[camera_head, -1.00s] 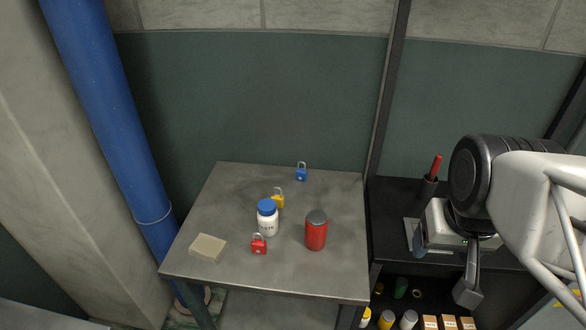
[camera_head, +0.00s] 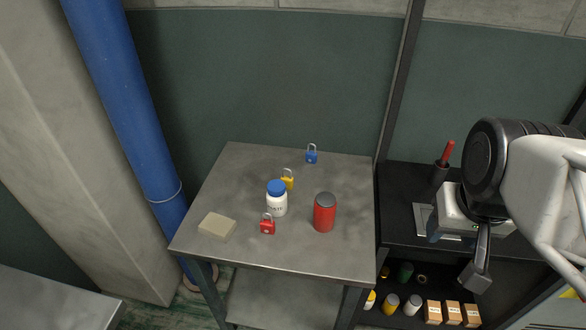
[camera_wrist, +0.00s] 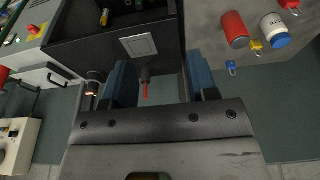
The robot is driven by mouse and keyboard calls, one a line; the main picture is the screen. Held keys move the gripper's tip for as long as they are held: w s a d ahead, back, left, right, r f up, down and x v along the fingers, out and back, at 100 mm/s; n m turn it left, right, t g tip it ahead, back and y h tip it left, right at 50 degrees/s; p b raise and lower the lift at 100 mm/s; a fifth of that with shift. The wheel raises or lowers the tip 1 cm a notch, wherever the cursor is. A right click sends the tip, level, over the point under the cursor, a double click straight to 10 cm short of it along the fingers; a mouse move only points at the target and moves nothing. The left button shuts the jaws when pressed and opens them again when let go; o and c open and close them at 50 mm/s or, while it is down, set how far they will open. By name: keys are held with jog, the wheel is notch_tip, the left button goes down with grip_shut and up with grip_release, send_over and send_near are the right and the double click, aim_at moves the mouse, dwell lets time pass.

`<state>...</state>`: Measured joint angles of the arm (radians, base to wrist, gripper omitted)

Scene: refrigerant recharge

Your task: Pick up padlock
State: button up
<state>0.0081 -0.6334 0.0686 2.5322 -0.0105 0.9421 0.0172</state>
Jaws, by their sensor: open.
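Three padlocks stand on the grey metal table (camera_head: 335,255). The red padlock (camera_head: 267,226) is near the front, the yellow padlock (camera_head: 288,179) is partly behind a white bottle, and the blue padlock (camera_head: 311,156) is at the back edge. The wrist view shows the blue padlock (camera_wrist: 232,68), the yellow padlock (camera_wrist: 256,46) and the red padlock (camera_wrist: 289,5) at its upper right. My gripper (camera_wrist: 160,78) is open, with its two blue fingers apart and no padlock between them. It is over the dark shelf side, away from the padlocks.
A white bottle with a blue lid (camera_head: 277,201), a red canister (camera_head: 325,213) and a beige block (camera_head: 217,227) share the table. A dark shelf unit (camera_head: 400,235) adjoins it on the right, with a red-handled tool (camera_head: 446,153) upright in a holder. A blue pipe (camera_head: 130,110) runs at left.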

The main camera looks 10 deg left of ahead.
jog(key=shift+a, duration=0.1)
jog(key=n+g+y, duration=0.2)
jog(key=n+y, duration=0.7)
jog(key=n, duration=0.8)
send_near(272, 221)
jog(key=x, duration=0.3)
jog(key=shift+w+a+f+n, duration=0.15)
jog(key=shift+a+f+n, duration=0.25)
jog(key=shift+a+f, duration=0.1)
jog(key=shift+x, duration=1.3)
jog(key=shift+a+f, duration=0.1)
jog(key=shift+f, duration=0.05)
jog(key=shift+x, duration=2.4)
